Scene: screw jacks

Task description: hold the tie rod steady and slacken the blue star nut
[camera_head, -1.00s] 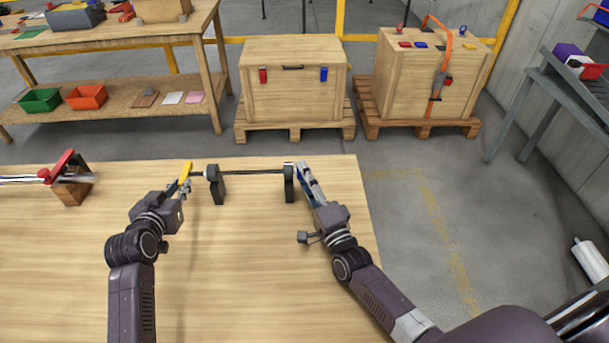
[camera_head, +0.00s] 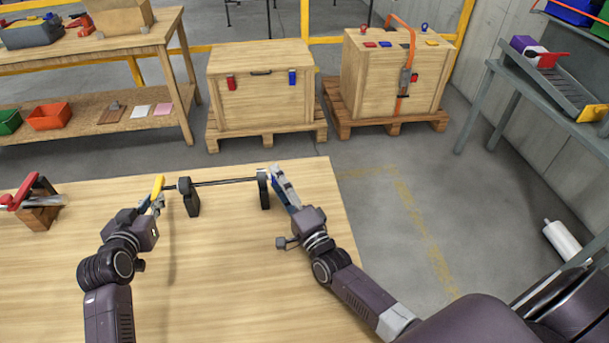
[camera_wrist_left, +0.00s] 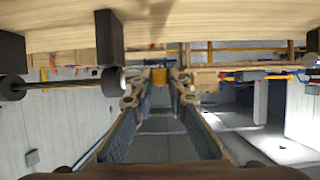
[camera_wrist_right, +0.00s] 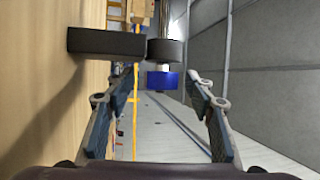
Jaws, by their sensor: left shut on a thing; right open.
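The tie rod (camera_head: 225,182) is a thin dark bar through two black upright supports (camera_head: 191,199) on the wooden table. My left gripper (camera_head: 155,201) is shut at the rod's left end, on a yellow piece (camera_head: 158,186); the yellow piece also shows between the fingertips in the left wrist view (camera_wrist_left: 159,76). The blue star nut (camera_wrist_right: 163,80) is at the rod's right end, beyond a black collar (camera_wrist_right: 165,50). My right gripper (camera_wrist_right: 166,90) is open, with a finger on each side of the nut and gaps to it. In the head view the right gripper (camera_head: 280,178) mostly hides the nut.
A red-handled tool on a wooden block (camera_head: 40,218) is at the table's left. Two wooden crates (camera_head: 262,100) stand on pallets behind. The table (camera_head: 225,270) is bare between my arms. Its right edge runs just past my right gripper.

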